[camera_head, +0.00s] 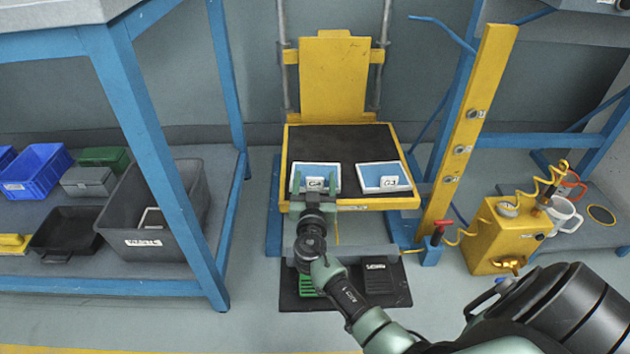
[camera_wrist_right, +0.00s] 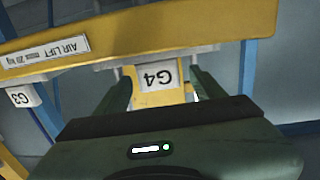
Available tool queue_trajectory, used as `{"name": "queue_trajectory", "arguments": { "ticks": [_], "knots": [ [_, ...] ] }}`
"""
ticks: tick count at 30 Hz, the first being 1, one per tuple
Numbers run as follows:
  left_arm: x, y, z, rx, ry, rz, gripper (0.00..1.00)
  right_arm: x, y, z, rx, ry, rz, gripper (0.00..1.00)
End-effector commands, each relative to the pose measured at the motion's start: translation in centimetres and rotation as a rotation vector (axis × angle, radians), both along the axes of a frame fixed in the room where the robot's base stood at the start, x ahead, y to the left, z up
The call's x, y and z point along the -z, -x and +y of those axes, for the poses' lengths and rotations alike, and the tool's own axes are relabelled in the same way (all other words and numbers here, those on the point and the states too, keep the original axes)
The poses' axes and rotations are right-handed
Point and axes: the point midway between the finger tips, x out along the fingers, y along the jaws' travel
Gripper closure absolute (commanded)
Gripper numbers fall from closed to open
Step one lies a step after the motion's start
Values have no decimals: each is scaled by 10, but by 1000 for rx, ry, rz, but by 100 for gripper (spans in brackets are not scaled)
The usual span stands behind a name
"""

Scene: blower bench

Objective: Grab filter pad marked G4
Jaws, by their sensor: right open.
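The filter pad marked G4 (camera_head: 316,171) lies on the left of the black lift platform. My right gripper (camera_head: 315,186) is at this front edge, open, with one finger on each side of the tag. In the right wrist view the G4 tag (camera_wrist_right: 157,75) appears upside down between the two green fingers. I cannot tell whether the fingers touch it. A second pad, marked G3 (camera_head: 380,176), lies to the right. My left gripper is not in view.
The yellow lift platform (camera_head: 375,204) has a raised rim, labelled AIR LIFT in the right wrist view (camera_wrist_right: 45,50). A yellow post (camera_head: 468,130) stands close on its right. A blue-legged bench with bins (camera_head: 150,240) is at left. A yellow canister (camera_head: 503,238) stands at right.

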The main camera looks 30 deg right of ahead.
Motion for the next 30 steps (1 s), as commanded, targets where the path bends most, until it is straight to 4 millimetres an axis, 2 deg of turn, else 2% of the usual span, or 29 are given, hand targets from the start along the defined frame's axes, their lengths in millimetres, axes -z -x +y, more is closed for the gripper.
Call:
{"name": "queue_trajectory", "arguments": {
  "ticks": [8,9,16,25,30],
  "knots": [
    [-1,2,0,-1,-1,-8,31,0,-5,-4,0,1,1,31],
    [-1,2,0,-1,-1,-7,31,0,-5,-4,0,1,1,34],
    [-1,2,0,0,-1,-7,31,0,-5,-4,0,1,1,98],
    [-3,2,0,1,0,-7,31,-3,-5,-4,0,1,0,99],
    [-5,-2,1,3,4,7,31,-19,-5,-4,0,-1,-2,99]
  ]
}}
